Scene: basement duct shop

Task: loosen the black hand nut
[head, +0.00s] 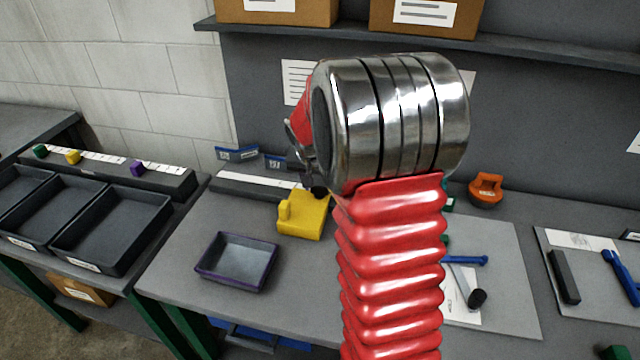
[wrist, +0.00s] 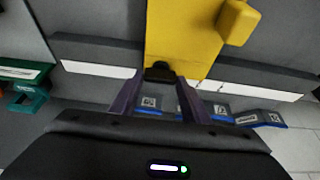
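The black hand nut (wrist: 159,71) sits against the edge of the yellow block (wrist: 186,40) in the wrist view. My gripper (wrist: 160,80) has one dark purple finger on each side of the nut, with the tips close to its sides. I cannot tell whether the fingers press on it or stand slightly apart. In the head view the yellow block (head: 304,218) stands on the bench, with the nut (head: 319,192) small and dark at its top. My metal wrist and red arm hide most of the gripper there.
A purple-rimmed tray (head: 237,262) stands on the bench to the left of the arm. A grey strip with a white label (head: 258,181) lies behind the block. An orange object (head: 487,190) stands at the back right. A board with blue-handled tools (head: 495,270) lies to the right.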

